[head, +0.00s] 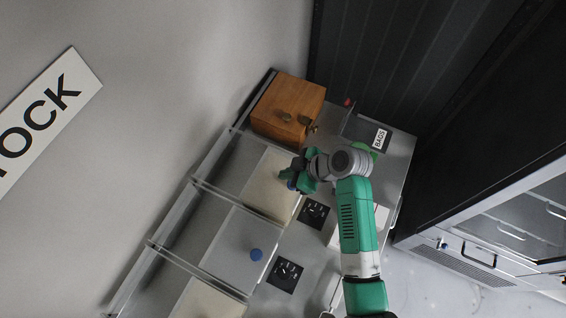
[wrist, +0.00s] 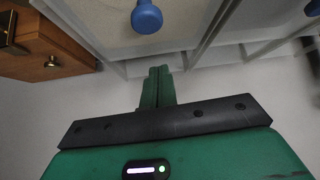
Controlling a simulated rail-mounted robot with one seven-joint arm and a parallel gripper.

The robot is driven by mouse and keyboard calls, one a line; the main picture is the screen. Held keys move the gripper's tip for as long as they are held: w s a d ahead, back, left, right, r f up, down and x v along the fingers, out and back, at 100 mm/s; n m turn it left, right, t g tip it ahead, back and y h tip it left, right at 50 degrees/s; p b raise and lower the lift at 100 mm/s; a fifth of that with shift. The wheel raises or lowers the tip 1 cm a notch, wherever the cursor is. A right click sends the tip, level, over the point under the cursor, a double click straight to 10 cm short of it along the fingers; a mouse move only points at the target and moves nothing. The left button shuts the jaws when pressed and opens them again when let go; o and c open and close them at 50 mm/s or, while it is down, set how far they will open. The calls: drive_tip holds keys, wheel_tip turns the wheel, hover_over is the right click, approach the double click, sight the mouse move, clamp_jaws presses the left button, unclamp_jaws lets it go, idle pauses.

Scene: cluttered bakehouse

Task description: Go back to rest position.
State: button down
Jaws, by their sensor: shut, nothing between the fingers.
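My gripper (head: 288,180) is at the end of my green and grey arm, over the counter in the head view. It is close to a blue knob (head: 292,186), partly hidden by it, on a pale panel (head: 268,190). In the wrist view my gripper's green fingers (wrist: 158,72) are together with nothing between them. A blue knob (wrist: 146,16) shows just beyond the fingertips, apart from them in the picture. Whether the fingers touch anything is not clear in the head view.
A wooden box (head: 288,105) with knobs stands at the counter's back. A second blue knob (head: 256,254) is nearer on another panel. Dark plates (head: 285,275) lie beside the panels. A sign reading BAGS (head: 380,138) is at the back right. A dark cabinet (head: 480,160) stands right.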

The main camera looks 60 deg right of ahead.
drive_tip(key=v, duration=0.5)
drive_tip(key=shift+s+r, duration=0.2)
drive_tip(key=shift+r, duration=0.05)
drive_tip(key=w+a+r+t+h+p, duration=0.1)
drive_tip(key=w+a+r+t+h, duration=0.15)
drive_tip(key=w+r, duration=0.55)
drive_tip(key=w+a+r+t+h, duration=0.1)
drive_tip(key=w+a+r, duration=0.2)
drive_tip(key=w+r, duration=0.6)
drive_tip(key=w+a+r+t+p, duration=0.1)
drive_tip(key=a+r+t, duration=0.1)
drive_tip(key=a+r, duration=0.35)
drive_tip(key=w+a+r+m+t, duration=0.1)
drive_tip(key=a+r, duration=0.1)
drive_tip(key=r, duration=0.6)
drive_tip(key=w+a+r+t+p, duration=0.1)
drive_tip(key=a+r+t, duration=0.1)
drive_tip(key=a+r, duration=0.35)
drive_tip(key=s+a+r+t, duration=0.2)
drive_tip(key=a+r, duration=0.3)
drive_tip(key=r, duration=0.3)
drive_tip(key=s+a+r+m+t+y, duration=0.1)
drive_tip(key=s+a+r+t, duration=0.2)
drive_tip(key=r, duration=0.5)
drive_tip(key=s+a+r+t+y+p, duration=0.1)
drive_tip(key=s+a+r+t, duration=0.2)
drive_tip(key=a+r, duration=0.4)
drive_tip(key=shift+s+r, duration=0.75)
drive_tip(key=shift+r, duration=0.1)
